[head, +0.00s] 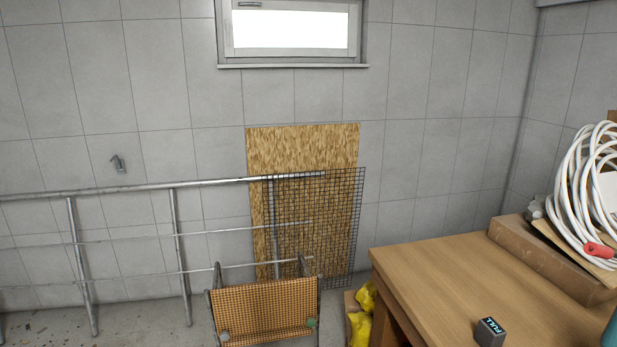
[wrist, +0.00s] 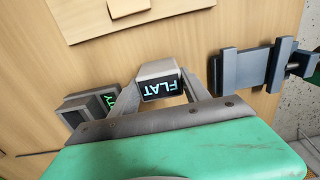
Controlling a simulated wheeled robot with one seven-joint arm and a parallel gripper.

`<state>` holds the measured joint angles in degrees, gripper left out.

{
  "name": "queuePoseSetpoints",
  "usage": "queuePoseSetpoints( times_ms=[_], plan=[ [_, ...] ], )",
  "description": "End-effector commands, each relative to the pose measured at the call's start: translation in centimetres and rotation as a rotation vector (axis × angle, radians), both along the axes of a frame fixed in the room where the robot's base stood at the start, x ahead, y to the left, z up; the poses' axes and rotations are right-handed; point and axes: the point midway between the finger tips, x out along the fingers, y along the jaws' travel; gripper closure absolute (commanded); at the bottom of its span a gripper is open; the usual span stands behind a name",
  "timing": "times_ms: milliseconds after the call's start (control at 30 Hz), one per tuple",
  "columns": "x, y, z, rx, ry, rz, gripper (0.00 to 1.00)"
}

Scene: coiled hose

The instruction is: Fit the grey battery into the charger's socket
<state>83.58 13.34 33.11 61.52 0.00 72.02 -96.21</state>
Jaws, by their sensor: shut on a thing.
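In the wrist view my gripper (wrist: 161,82) is shut on a grey battery (wrist: 158,69). Its dark face reads FLAT in pale letters, upside down in the picture. A finger lies on each side of it, above a wooden surface; I cannot tell the gap below. Left of it is a grey box-like thing (wrist: 78,103) with a dark face and partly hidden green lettering; whether it is the charger I cannot tell. No socket shows clearly. In the head view a grey block marked FULL (head: 490,332) sits on the table near the bottom edge. My gripper is outside the head view.
The wooden table (head: 430,270) fills the lower right of the head view. A coiled white hose (head: 590,185) stands over a cardboard box (head: 545,258) on it. In the wrist view a dark grey clamp-like fixture (wrist: 245,68) lies right, and a raised wooden piece (wrist: 90,22) lies at the top.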

Motion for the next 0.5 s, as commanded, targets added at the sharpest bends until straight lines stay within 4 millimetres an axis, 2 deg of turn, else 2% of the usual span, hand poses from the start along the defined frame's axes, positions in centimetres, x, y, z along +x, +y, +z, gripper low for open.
queuePoseSetpoints(
  times_ms=[233, 500],
  plan=[
    [0.0, 0.0, 0.3, -0.002, 0.000, 0.000, 1.00],
    [0.0, 0.0, 2.8, -0.001, 0.000, 0.000, 1.00]
  ],
)
